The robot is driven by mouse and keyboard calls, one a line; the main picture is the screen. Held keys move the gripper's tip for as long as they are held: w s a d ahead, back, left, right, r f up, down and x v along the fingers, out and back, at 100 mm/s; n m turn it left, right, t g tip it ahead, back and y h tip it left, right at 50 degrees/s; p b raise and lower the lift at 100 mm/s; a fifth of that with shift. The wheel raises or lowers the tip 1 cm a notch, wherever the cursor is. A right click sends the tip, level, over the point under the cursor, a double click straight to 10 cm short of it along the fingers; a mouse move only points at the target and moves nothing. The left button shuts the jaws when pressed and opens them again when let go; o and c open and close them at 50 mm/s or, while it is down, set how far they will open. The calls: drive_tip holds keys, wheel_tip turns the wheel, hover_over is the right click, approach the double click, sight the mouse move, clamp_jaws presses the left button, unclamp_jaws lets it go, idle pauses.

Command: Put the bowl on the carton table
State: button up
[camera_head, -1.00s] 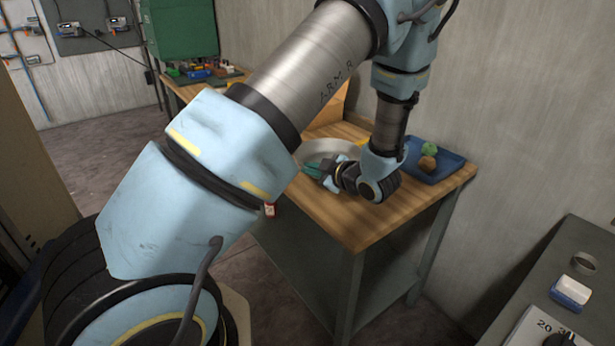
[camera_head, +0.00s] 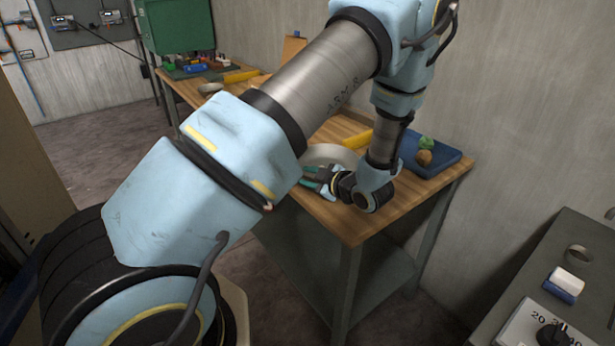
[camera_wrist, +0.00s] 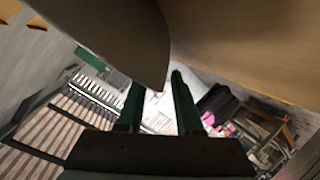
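A grey bowl (camera_head: 332,154) sits on the wooden top of a table (camera_head: 352,226) in the head view. My gripper (camera_head: 316,178) is at the bowl's near side, low over the tabletop. In the wrist view the two green fingers of my gripper (camera_wrist: 157,88) stand apart. A dark curved surface, possibly the bowl, reaches down to between the fingertips; I cannot tell whether it touches them. My arm hides part of the table. I cannot identify the carton table with certainty.
A blue tray (camera_head: 430,157) with a green and a brown item stands right of my gripper. A yellow object (camera_head: 357,139) lies behind the bowl. Another wooden worktop (camera_head: 185,88) with small items is at the back left. A grey control bench (camera_head: 535,290) is at lower right.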

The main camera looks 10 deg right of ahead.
drive_tip(key=shift+r, duration=0.15)
drive_tip(key=b+v, duration=0.2)
drive_tip(key=v, duration=1)
drive_tip(key=w+m+h, duration=0.1)
drive_tip(key=w, duration=0.1)
drive_tip(key=w+a+m+g+h, duration=0.1)
drive_tip(key=w, duration=0.2)
drive_tip(key=w+r+h, duration=0.1)
drive_tip(key=w+h, duration=0.1)
drive_tip(key=shift+w+a+r+m+g, duration=0.1)
drive_tip(key=shift+w+a+m+g, duration=0.1)
drive_tip(key=shift+a+m+g, duration=0.15)
drive_tip(key=a+m+h, duration=0.1)
drive_tip(key=w+a+r+m+g+h, duration=0.1)
drive_tip(key=a+m+g+h, duration=0.1)
drive_tip(key=shift+w+r+m, duration=0.25)
drive_tip(key=shift+w+r, duration=0.1)
drive_tip(key=shift+r, duration=0.05)
drive_tip(key=s+a+r+m+g, duration=0.1)
drive_tip(key=s+a+m+g, duration=0.2)
drive_tip(key=s+a, duration=0.4)
drive_tip(key=s+a+r+m+g, duration=0.2)
drive_tip(key=s+a+m+g, duration=0.2)
drive_tip(key=a, duration=1)
drive_tip(key=s+m, duration=0.1)
drive_tip(key=s, duration=0.2)
drive_tip(key=shift+s, duration=0.3)
drive_tip(key=shift+a, duration=0.15)
